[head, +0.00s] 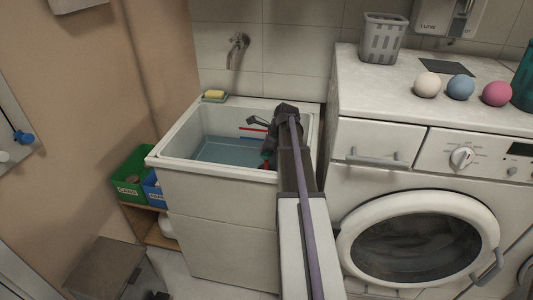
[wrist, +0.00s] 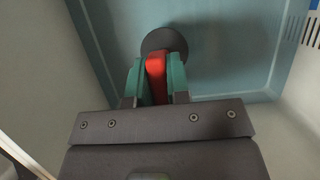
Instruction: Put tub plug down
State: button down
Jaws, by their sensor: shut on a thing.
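The tub plug, a dark round disc (wrist: 164,38) with a red upright tab (wrist: 156,75), is in the wrist view. My gripper (wrist: 157,82) is shut on the red tab, with a teal finger on either side. The disc is over the blue floor of the tub (wrist: 230,45); I cannot tell whether it touches it. In the head view my gripper (head: 268,156) reaches down inside the white tub (head: 215,172), near its right side. A bit of red shows there by the fingers, and the disc is hidden. No drain hole is visible.
A yellow sponge (head: 214,94) lies on the tub's back left rim, below a wall tap (head: 238,45). A red line (head: 253,128) marks the tub's inner back wall. The washing machine (head: 420,190) stands close on the right. Green (head: 133,174) and blue bins are at the left.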

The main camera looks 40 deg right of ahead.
notch_tip(320, 180, up, 11)
jog(key=p, duration=0.9)
jog(key=shift+r, duration=0.15)
jog(key=shift+f, duration=0.3)
